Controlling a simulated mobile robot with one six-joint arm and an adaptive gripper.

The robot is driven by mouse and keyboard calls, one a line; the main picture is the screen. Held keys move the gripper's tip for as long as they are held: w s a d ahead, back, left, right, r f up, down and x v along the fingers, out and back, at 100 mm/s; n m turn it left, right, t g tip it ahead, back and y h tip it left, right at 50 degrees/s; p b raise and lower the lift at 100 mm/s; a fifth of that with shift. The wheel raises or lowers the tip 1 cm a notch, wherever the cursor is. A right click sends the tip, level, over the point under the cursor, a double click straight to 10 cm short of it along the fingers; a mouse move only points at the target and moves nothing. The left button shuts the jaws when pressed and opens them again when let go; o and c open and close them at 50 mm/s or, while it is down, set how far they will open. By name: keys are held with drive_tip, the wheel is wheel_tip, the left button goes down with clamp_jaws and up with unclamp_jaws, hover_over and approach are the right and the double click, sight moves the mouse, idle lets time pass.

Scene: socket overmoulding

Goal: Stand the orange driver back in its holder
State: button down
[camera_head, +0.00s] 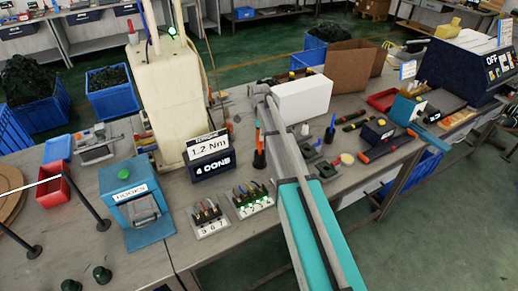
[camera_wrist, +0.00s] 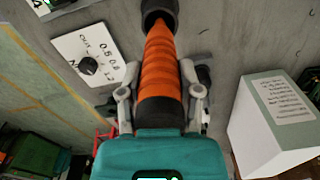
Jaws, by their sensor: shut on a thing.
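The orange driver (camera_wrist: 160,62) fills the middle of the wrist view, with a ribbed orange handle and a black lower band. My gripper (camera_wrist: 160,94) is shut around it, one grey finger on each side near the black band. The driver's far end meets a dark round part at the top edge; I cannot tell if this is its own collar or a holder. In the head view a black holder (camera_head: 259,159) stands on the bench beside my arm, with orange and blue shapes above it. My arm partly covers that area, and the gripper's fingers are not clear there.
A dial plate (camera_wrist: 90,62) and a white labelled box (camera_wrist: 278,112) flank the driver in the wrist view. In the head view, a torque display (camera_head: 208,152), small racks (camera_head: 209,220), a blue HOOKS box (camera_head: 139,211) and a white box (camera_head: 302,98) crowd the bench.

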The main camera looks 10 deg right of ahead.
sight(260, 143)
drive_tip(key=shift+f+b, duration=0.5)
drive_tip(key=shift+f, duration=0.3)
drive_tip(key=shift+f+b, duration=1.85)
drive_tip(key=shift+f, duration=0.1)
drive_tip(key=shift+c, duration=1.4)
unclamp_jaws()
wheel_tip(260, 143, up, 12)
drive_tip(key=p, duration=1.2)
